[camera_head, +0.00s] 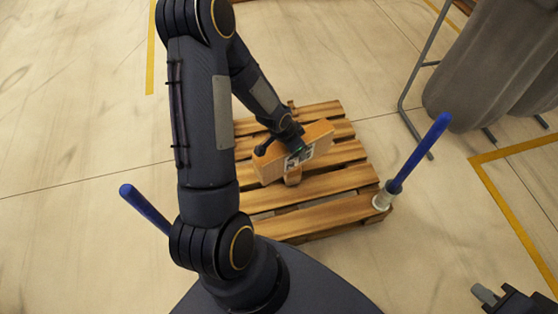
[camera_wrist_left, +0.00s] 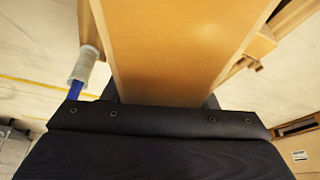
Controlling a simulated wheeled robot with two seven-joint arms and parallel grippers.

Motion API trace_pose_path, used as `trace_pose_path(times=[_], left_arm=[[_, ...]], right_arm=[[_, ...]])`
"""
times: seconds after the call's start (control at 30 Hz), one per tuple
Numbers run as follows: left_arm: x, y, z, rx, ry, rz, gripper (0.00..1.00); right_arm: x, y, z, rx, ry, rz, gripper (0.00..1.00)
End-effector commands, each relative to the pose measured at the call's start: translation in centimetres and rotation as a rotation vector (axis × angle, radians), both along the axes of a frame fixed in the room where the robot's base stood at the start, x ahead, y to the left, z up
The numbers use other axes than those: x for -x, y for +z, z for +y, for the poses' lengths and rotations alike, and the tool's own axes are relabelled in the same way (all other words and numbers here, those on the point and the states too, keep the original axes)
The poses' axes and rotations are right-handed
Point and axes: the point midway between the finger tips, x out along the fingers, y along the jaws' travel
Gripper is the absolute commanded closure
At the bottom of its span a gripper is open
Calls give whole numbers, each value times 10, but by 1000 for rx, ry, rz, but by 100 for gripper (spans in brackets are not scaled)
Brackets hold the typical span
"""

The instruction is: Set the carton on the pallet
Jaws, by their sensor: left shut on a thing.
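The carton (camera_head: 318,138) is a tan box with a black-and-white printed label. It sits tilted over the wooden slatted pallet (camera_head: 335,212). My left gripper (camera_head: 292,145) is shut on the carton, and the arm reaches down over the pallet. In the left wrist view the carton (camera_wrist_left: 180,50) fills the middle, close against the dark gripper body. I cannot tell whether the carton touches the slats. My right gripper (camera_head: 486,294) shows only in part at the bottom right corner, away from the pallet; its jaw opening is unclear.
A blue post (camera_head: 418,155) in a white socket (camera_head: 384,197) stands at the pallet's right corner. Another blue post (camera_head: 146,210) is at the left. Grey garments (camera_head: 495,65) hang on a metal rack at the upper right.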

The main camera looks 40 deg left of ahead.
Motion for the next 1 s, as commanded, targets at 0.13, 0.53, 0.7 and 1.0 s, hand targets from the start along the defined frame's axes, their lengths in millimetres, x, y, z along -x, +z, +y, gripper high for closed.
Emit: trace_pose_path(times=[0.13, 0.53, 0.7, 1.0], left_arm=[[52, -34, 21, 9, -154, 4, 84], [180, -75, 11, 13, -649, -13, 84], [177, -82, 10, 8, -700, -16, 84], [108, -116, 26, 8, -696, -16, 84]], right_arm=[[0, 1, 0, 0, 0, 0, 100], [0, 2, 0, 0, 0, 0, 100], [0, -3, 0, 0, 0, 0, 100], [0, -25, 0, 0, 0, 0, 100]])
